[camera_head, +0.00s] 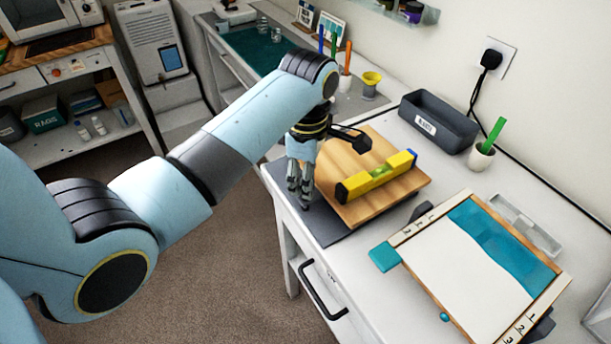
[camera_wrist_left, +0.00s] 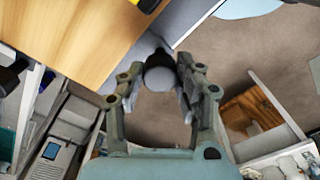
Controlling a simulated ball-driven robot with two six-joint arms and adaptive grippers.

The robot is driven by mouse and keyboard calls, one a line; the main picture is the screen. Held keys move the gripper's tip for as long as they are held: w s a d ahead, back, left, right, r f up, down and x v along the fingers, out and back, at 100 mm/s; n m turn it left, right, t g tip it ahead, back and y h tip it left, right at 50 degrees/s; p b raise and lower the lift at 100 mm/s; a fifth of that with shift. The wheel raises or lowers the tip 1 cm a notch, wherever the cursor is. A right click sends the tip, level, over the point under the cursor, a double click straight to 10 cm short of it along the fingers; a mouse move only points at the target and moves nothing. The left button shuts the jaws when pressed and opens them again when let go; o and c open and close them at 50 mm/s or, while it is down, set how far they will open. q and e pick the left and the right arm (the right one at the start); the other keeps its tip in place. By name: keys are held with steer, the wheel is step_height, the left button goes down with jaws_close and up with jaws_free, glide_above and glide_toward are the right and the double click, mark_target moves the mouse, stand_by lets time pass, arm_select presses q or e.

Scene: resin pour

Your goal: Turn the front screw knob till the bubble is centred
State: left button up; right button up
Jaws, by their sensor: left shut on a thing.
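A wooden board (camera_head: 355,201) lies on a dark grey mat (camera_head: 325,233) at the bench's near edge. A yellow spirit level (camera_head: 358,187) rests on the board. Its green vial (camera_head: 380,173) shows, but the bubble is too small to place. My left gripper (camera_head: 300,196) points down at the board's left front edge and hides the knob there. In the left wrist view, my left gripper (camera_wrist_left: 160,92) has a finger on each side of a round grey knob (camera_wrist_left: 160,73) and is shut on it, beside the board (camera_wrist_left: 75,35). My right gripper is out of view.
To the right, a framed panel (camera_head: 450,275) with white and teal areas lies close to the board. A grey bin (camera_head: 438,122) and a small pot (camera_head: 481,157) stand behind. A drawer handle (camera_head: 320,292) sticks out from the bench front.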

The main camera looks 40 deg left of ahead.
arm_select(q)
steer(key=shift+w+r, duration=0.2)
steer(key=shift+w, duration=0.05)
steer(key=o, duration=1.2)
steer(key=shift+s+f, duration=0.1)
steer(key=shift+s, duration=0.05)
steer(key=shift+c, duration=0.2)
step_height(320, 180, up, 8)
steer(key=shift+f, duration=0.25)
